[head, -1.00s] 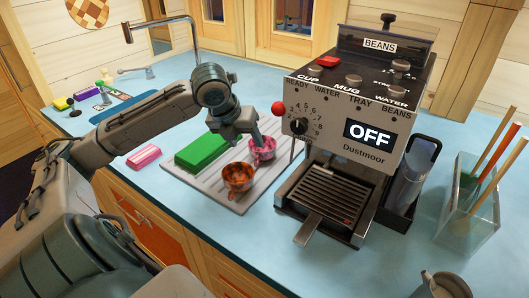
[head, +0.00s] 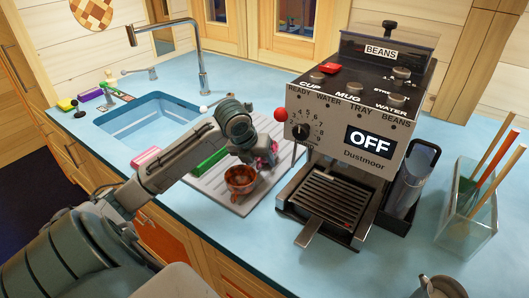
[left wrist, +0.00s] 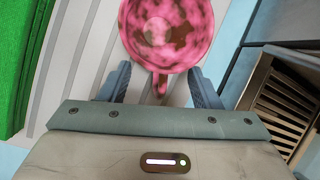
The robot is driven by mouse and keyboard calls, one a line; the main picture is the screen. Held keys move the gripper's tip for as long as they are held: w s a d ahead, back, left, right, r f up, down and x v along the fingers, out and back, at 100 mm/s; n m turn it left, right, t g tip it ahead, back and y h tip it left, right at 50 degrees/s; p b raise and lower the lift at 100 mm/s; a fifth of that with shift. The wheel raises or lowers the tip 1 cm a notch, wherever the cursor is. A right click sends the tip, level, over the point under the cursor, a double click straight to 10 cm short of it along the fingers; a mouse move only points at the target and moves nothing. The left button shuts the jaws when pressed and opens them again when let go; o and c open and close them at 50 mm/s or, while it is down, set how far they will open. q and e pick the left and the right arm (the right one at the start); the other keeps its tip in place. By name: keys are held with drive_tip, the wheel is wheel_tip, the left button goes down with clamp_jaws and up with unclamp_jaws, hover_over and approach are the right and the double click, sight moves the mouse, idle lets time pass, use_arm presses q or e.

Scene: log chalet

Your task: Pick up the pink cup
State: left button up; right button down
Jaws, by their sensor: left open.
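The pink cup (left wrist: 167,35) is mottled pink and brown. In the left wrist view it lies just ahead of my open left gripper (left wrist: 160,85), with its handle (left wrist: 160,84) pointing back between the two fingers. The cup stands on the grey ridged drainboard (head: 216,188). I cannot tell whether the fingers touch it. My right gripper is not in view.
A green block (head: 211,162) lies on the drainboard. The coffee machine (head: 345,150) stands close on the right. A sink (head: 150,118) with a tall tap is behind my left arm.

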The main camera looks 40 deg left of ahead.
use_arm(q)
drive_tip(key=shift+c, duration=0.3)
clamp_jaws()
